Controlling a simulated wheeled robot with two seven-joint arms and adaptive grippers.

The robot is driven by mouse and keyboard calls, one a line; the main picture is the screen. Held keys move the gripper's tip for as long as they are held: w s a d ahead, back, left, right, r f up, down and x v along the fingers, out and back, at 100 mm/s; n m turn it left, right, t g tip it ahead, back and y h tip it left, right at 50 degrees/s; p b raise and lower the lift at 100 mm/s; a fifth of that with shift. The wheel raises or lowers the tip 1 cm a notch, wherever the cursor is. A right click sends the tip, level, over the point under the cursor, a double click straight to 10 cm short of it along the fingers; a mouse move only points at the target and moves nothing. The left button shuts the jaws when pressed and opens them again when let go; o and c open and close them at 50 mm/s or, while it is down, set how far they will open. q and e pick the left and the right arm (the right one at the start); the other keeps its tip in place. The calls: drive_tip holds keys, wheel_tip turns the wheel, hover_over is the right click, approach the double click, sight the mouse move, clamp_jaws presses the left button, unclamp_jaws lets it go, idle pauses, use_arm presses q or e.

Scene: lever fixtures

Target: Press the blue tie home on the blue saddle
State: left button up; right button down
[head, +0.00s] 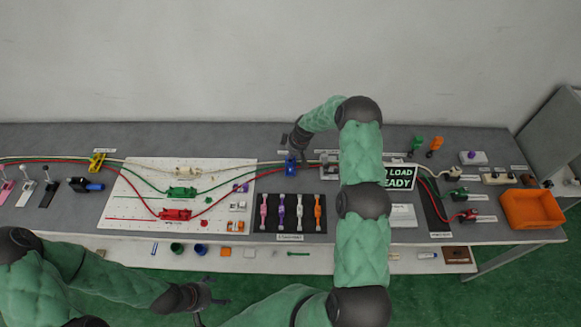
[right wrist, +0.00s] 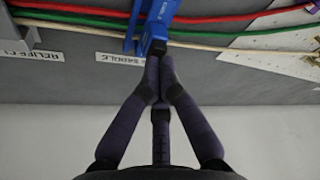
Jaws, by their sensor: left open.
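The blue saddle (head: 291,169) stands near the back of the bench with the cables running through it. In the right wrist view the blue tie (right wrist: 152,30) shows as a blue strap-like part over the red, green and cream cables. I cannot tell tie from saddle exactly, nor whether the tie is fully seated. My right gripper (right wrist: 156,62) is shut, its fingertips together right at the near end of the blue part, seemingly touching it. In the head view it is small and dark behind the saddle. My left gripper (head: 208,297) is open and empty in front of the bench.
A yellow saddle (head: 97,162) stands further left on the cables. A white board (head: 140,205) with green and red fixtures lies left of centre. A black mat (head: 272,226) with several coloured ties lies in front. An orange bin (head: 532,209) stands at the right.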

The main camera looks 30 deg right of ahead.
drive_tip(key=shift+f+b, duration=0.8)
drive_tip(key=shift+s, duration=0.1)
